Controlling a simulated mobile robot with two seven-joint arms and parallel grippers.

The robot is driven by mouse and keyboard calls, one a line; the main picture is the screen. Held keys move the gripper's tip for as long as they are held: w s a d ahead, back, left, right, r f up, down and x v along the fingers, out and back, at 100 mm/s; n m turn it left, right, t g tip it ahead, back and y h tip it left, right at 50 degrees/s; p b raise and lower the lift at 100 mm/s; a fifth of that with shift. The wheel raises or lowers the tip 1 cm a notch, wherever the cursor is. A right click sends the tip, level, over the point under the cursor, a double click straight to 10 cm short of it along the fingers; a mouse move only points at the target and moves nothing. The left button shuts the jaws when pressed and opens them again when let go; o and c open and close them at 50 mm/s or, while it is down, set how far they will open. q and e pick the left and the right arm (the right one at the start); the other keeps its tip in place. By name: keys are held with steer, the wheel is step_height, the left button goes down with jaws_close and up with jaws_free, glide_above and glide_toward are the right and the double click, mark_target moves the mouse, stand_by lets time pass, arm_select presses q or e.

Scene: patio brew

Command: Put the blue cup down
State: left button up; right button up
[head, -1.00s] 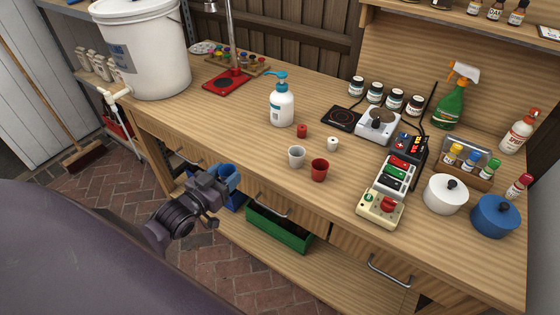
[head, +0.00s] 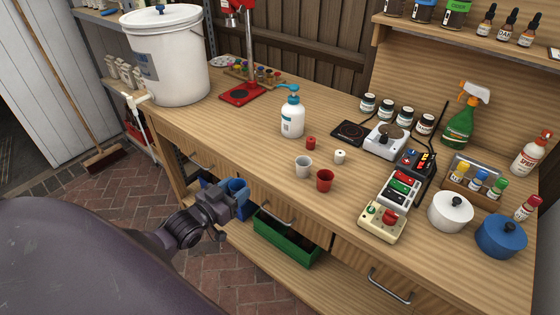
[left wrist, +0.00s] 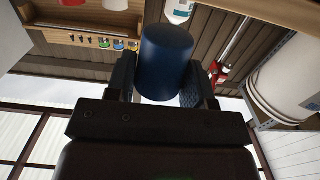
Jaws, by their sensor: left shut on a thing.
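My left gripper (head: 222,198) is shut on the blue cup (head: 238,187), in front of the workbench's front edge and drawers, apart from the worktop. In the left wrist view the blue cup (left wrist: 166,62) sits between the two fingers of the left gripper (left wrist: 165,85). A white cup (head: 303,167) and a red cup (head: 324,181) stand upright on the wooden worktop (head: 262,160) near its front edge, to the right of the held cup. My right gripper is not in view.
A pump bottle (head: 292,118), a small red item (head: 311,143) and a small white item (head: 340,156) stand behind the cups. A white bucket (head: 165,60) stands at left. The worktop left of the white cup is clear.

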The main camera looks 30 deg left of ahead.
arm_select(q)
glide_toward(279, 165)
steer(key=w+r, duration=0.1)
steer(key=w, duration=0.1)
steer(key=w+r, duration=0.2)
steer(key=w, duration=0.1)
steer(key=shift+w+d+r, duration=0.1)
steer(key=shift+w+r, duration=0.2)
steer(key=shift+w+d+r, duration=0.1)
steer(key=shift+w, duration=1)
steer(key=shift+w+d+r, duration=0.1)
steer(key=shift+w, duration=1.05)
steer(key=shift+s, duration=0.1)
steer(key=shift+f, duration=0.2)
steer(key=shift+f, duration=0.1)
steer(key=o, duration=0.9)
